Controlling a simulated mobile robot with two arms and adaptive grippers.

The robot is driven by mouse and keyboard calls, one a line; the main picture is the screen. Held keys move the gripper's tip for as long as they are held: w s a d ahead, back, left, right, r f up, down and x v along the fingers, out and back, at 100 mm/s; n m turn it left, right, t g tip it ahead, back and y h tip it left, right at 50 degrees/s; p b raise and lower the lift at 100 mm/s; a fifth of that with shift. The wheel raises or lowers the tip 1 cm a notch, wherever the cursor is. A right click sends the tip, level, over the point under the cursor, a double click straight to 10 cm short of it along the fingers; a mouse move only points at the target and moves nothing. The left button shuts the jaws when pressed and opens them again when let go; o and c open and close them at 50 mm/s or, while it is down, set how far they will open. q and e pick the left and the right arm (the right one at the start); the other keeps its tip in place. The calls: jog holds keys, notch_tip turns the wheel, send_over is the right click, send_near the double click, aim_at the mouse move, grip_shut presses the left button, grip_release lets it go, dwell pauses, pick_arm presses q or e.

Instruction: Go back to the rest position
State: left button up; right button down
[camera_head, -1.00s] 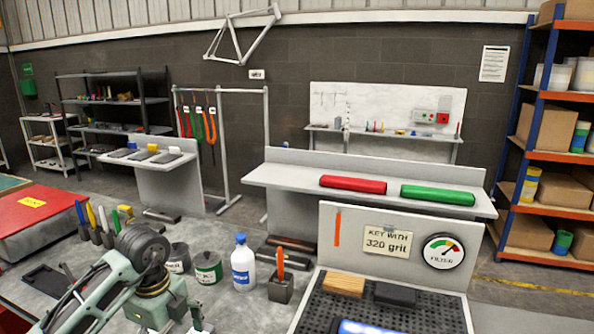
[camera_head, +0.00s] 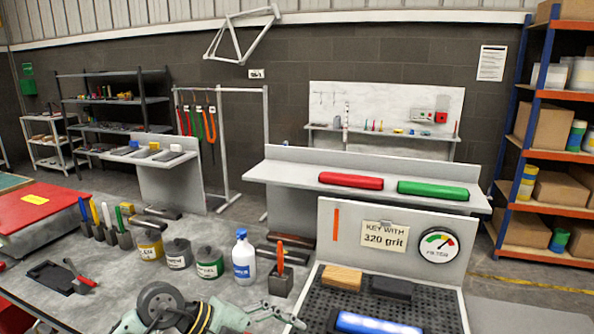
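My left arm shows at the bottom edge, left of centre, in the head view, as a pale green wrist with a grey round joint. What looks like my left gripper (camera_head: 275,314) lies low over the grey bench (camera_head: 105,302), pointing right toward the perforated board. Its fingers are small and partly cut off by the bottom edge, so I cannot tell whether they are open or shut. No held thing is visible in it. My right gripper is not in view.
A white bottle (camera_head: 243,260), several cans, including a green-labelled one (camera_head: 209,264), and a dark holder (camera_head: 281,284) with an orange tool stand behind the arm. To the right, the perforated board (camera_head: 400,305) bears a wooden block (camera_head: 342,279) and a glowing blue-white bar (camera_head: 375,325).

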pick_arm(q)
jog(key=s+d+r+n+t+h, duration=0.1)
jog(key=d+r+t+h, duration=0.1)
jog(key=d+r+h, duration=0.3)
jog(key=d+r+t+h, duration=0.1)
jog(key=r+t+h, duration=0.15)
jog(key=r, duration=0.45)
jog(key=w+a+r+n+t+y, duration=0.3)
jog(key=a+r+n+t+y, duration=0.15)
jog(key=a+n+t, duration=0.55)
jog(key=a+f+n+y, duration=1.3)
jog(key=f+n+y, duration=0.1)
jog(key=s+a+f+n+g, duration=0.15)
jog(key=s+f+g, duration=0.45)
jog(key=s+f, duration=0.65)
jog(key=s+d+f+m+g+h, duration=0.1)
jog(key=s+f+g, duration=0.25)
jog(key=s, duration=0.35)
jog(key=s+d+f+m+g, duration=0.1)
jog(key=s+f+g, duration=0.25)
jog(key=s, duration=0.35)
notch_tip(320, 180, down, 26)
jog(key=s+a+f+g+b, duration=0.1)
jog(key=s+a+f+g, duration=0.1)
jog(key=s+f, duration=1.6)
jog(key=shift+s+a, duration=0.25)
jog(key=shift+a, duration=0.3)
